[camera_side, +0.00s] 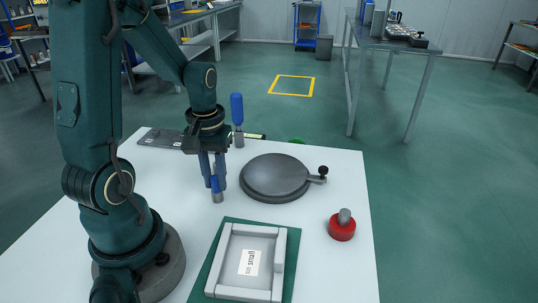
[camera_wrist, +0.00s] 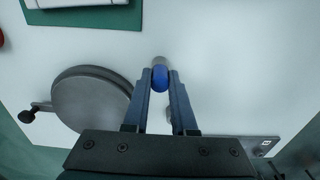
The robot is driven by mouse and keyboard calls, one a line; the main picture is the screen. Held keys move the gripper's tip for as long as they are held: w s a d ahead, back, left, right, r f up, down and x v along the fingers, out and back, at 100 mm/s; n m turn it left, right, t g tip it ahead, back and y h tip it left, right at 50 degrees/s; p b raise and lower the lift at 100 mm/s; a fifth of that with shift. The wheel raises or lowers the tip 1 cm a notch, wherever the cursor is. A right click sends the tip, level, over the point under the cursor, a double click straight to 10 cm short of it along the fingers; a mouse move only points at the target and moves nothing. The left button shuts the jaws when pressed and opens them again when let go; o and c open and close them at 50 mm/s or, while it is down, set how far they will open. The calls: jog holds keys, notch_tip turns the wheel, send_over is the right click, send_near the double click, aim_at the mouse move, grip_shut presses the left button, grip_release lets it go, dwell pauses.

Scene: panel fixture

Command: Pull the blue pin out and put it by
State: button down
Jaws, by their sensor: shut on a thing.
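A short blue pin (camera_side: 216,184) with a grey lower end is between the fingertips of my gripper (camera_side: 218,178), over the white table left of the round grey disc. In the wrist view, the rounded blue top of the pin (camera_wrist: 160,79) sits between the two fingertips of my gripper (camera_wrist: 162,85), which is shut on it. The pin's grey end shows just beyond. The pin looks upright; I cannot tell whether its lower end touches the table or sits in something.
A tall blue handle (camera_side: 237,108) on a grey stem stands behind my gripper. A dark plate (camera_side: 160,138) lies at the back left. The round disc (camera_side: 274,176) has a knobbed lever. A red-based knob (camera_side: 342,228) and a framed grey tray (camera_side: 223,258) are nearer the front.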

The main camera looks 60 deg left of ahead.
aim_at(215, 178)
jog(key=c, duration=1.5)
grip_release()
grip_shut()
jog(key=shift+r, duration=2.05)
jog(key=shift+r, duration=2.5)
